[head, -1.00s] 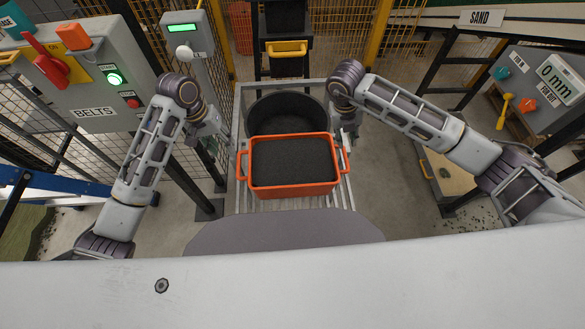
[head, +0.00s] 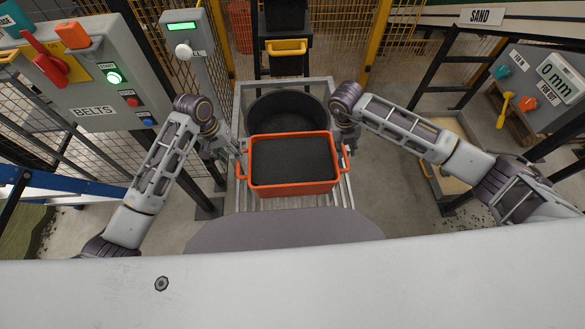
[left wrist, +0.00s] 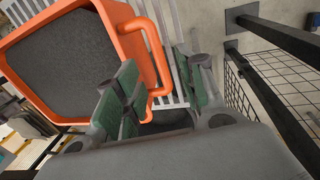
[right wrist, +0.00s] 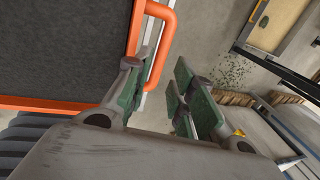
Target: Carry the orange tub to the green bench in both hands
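The orange tub (head: 293,188), filled with dark granular material, sits level on a slatted metal stand (head: 343,196) in front of me. My left gripper (head: 233,153) is at the tub's left handle (head: 240,164). In the left wrist view its green-padded fingers (left wrist: 165,95) are apart, with the handle (left wrist: 158,55) reaching between them. My right gripper (head: 346,143) is at the right handle (head: 346,163). In the right wrist view its fingers (right wrist: 160,95) are apart, and the handle (right wrist: 166,45) lies between or just beyond them; contact is unclear. No green bench is visible.
A round black bin (head: 287,108) stands right behind the tub. A control panel (head: 90,85) and a grey post (head: 190,60) stand at the left. A sand panel (head: 540,90) stands at the right. Yellow-framed mesh fencing is behind. Grey floor shows on both sides of the stand.

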